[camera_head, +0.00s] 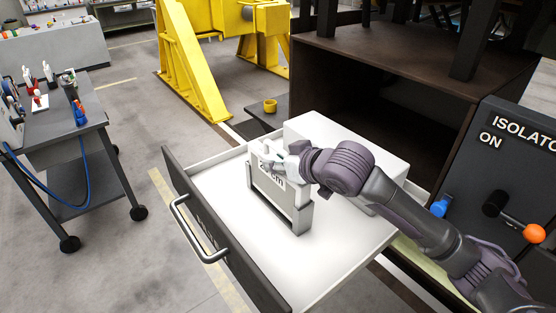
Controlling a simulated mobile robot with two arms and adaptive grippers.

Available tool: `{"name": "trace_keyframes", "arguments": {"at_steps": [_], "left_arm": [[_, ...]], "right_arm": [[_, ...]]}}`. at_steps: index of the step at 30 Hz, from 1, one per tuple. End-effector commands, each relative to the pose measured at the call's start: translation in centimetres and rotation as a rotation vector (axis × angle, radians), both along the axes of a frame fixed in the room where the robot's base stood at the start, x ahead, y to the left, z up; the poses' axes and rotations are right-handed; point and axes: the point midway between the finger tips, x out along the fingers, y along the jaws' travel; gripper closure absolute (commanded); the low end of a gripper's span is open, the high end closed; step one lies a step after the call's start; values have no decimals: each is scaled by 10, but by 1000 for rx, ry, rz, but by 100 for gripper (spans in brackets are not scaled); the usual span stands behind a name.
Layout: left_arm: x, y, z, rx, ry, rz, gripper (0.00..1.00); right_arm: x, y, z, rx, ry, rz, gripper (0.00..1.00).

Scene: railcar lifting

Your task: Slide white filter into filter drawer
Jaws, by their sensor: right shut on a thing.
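The filter drawer (216,232) is pulled open, with a dark front, a bar handle and a white inside. The fingers are partly hidden by the wrist and filter. My left gripper is out of view.
A white box (340,136) stands at the drawer's back right, behind my right wrist. An isolator panel with an orange-tipped lever (528,232) is at the right. A grey cart (78,118) stands left. The drawer's front left floor is clear.

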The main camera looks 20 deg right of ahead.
Motion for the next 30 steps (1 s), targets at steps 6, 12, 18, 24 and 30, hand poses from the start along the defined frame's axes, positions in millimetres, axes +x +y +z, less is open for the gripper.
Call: {"name": "trace_keyframes", "arguments": {"at_steps": [6,12,18,24,30], "left_arm": [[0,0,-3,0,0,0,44],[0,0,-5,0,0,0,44],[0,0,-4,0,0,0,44],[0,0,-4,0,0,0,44],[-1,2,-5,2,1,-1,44]], "right_arm": [[0,0,-5,1,-2,0,100],[0,0,-10,1,-3,0,100],[0,0,-9,0,-2,0,40],[0,0,-9,0,-1,0,40],[-7,-3,-6,-1,0,0,40]]}}
